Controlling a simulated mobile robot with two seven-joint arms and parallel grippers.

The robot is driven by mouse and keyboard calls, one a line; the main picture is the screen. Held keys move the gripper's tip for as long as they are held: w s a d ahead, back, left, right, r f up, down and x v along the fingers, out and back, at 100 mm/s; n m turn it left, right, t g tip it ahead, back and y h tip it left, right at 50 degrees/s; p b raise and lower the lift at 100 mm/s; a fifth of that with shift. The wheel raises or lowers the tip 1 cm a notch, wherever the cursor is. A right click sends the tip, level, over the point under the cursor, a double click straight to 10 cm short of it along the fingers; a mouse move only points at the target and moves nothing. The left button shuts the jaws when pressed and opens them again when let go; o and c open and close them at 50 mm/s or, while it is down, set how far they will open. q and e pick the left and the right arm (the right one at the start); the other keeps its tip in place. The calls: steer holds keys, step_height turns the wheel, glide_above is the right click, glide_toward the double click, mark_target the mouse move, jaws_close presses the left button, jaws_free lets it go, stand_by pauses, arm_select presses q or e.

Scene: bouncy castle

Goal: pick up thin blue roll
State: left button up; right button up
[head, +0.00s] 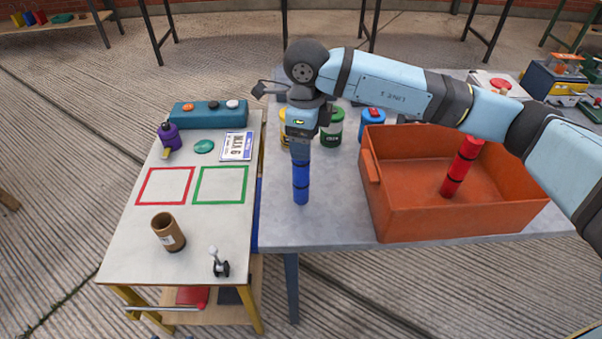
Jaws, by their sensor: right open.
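The thin blue roll (301,187) stands upright on the grey table, near its left edge. It is dark blue with darker bands. My right gripper (300,150) comes down from above and points at the roll's top. It is open. Its fingers overlap the upper part of the roll in the picture, so I cannot tell whether they touch it. My left gripper is not in view.
An orange bin (430,217) holding a red roll (461,167) stands right of the blue roll. Green (332,127) and blue (371,124) cans stand behind. A white table (205,225) at left bears a brown cup (168,232). Grey table (335,215) is bare in front.

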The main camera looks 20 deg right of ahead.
mark_target(301, 174)
steer(key=f, duration=0.5)
steer(key=shift+s+a, duration=0.2)
steer(key=shift+a, duration=0.1)
steer(key=shift+r, duration=0.1)
steer(key=c, duration=1.3)
